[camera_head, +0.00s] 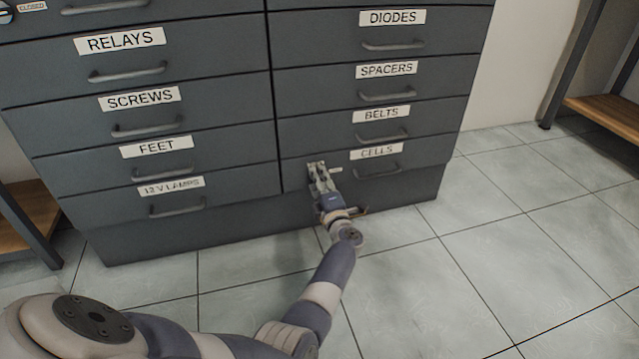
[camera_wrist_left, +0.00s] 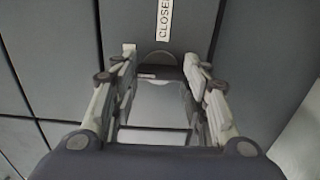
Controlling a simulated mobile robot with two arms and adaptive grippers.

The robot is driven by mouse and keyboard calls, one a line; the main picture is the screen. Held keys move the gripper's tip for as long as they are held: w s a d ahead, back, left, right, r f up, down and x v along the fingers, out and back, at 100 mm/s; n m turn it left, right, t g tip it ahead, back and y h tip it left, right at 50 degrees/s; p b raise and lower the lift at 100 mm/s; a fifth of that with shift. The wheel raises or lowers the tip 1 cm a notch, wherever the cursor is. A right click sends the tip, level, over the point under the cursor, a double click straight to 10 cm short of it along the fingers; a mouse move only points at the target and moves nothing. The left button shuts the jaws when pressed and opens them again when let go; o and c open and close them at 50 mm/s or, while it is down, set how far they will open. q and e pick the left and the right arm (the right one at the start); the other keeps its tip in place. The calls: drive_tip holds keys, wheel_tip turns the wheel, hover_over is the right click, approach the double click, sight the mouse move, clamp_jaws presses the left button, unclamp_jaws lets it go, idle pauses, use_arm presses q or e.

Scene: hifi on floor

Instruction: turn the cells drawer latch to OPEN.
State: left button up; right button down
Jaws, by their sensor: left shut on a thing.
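The cells drawer (camera_head: 420,152) is at the bottom of the right column, with a CELLS label (camera_head: 377,151) above its bar handle (camera_head: 377,171). My left gripper (camera_head: 318,170) is at the drawer's left part, left of the handle. In the left wrist view its two fingers (camera_wrist_left: 160,62) are shut on the small dark latch (camera_wrist_left: 160,72). A white plate (camera_wrist_left: 164,18) reading CLOSED, partly cut off, is just beyond the latch. In the head view the fingers hide the latch. My right gripper is out of view.
The drawers above are labelled BELTS (camera_head: 380,114), SPACERS (camera_head: 386,70) and DIODES (camera_head: 391,18). A left column has its own drawers, such as FEET (camera_head: 156,147). Shelves with wooden boards stand at left (camera_head: 22,215) and right (camera_head: 610,112). The tiled floor (camera_head: 480,265) at front right is clear.

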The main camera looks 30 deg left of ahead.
use_arm(q)
drive_tip(key=shift+a, duration=0.1)
drive_tip(key=o, duration=1)
drive_tip(key=shift+o, duration=0.2)
